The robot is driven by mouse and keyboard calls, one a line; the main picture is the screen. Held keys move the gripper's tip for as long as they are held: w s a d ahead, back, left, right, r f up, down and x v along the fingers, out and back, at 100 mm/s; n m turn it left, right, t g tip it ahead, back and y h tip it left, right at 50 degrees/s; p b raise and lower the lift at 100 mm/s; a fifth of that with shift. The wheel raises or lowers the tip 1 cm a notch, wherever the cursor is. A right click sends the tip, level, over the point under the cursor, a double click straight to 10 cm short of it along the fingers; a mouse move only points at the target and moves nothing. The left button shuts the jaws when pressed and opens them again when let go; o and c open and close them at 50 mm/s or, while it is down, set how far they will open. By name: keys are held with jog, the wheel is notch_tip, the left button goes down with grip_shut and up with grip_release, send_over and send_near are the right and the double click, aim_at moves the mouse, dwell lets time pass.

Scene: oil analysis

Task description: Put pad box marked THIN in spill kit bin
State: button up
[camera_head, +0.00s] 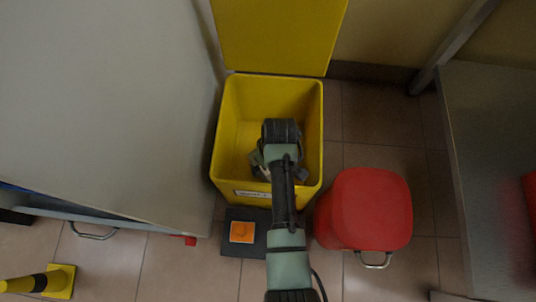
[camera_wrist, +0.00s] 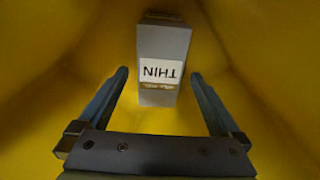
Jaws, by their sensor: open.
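The yellow spill kit bin (camera_head: 229,125) stands open on the floor with its lid (camera_head: 280,35) raised behind it. My arm reaches down into the bin, and the arm and wrist hide my gripper's fingertips in the head view. In the wrist view the grey pad box (camera_wrist: 163,45), with a white label reading THIN upside down, is between yellow walls inside the bin. My gripper (camera_wrist: 160,88) is open, with its fingers apart on either side and clear of the box. I cannot tell whether the box rests on the bin's bottom.
A red lidded container (camera_head: 365,208) stands right of the bin. A dark mat with an orange block (camera_head: 242,232) lies in front. A large grey surface (camera_head: 110,110) is at left, a grey bench (camera_head: 490,170) at right. A yellow-black post (camera_head: 40,282) stands lower left.

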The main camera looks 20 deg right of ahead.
jog(key=r+p, duration=0.1)
jog(key=r, duration=0.1)
jog(key=r+p, duration=0.1)
jog(key=r, duration=0.1)
jog(key=r+p, duration=0.1)
jog(key=r, duration=0.1)
jog(key=shift+s+d+r+p, duration=0.15)
jog(key=shift+s+r+p, duration=0.05)
jog(key=shift+s+p, duration=0.15)
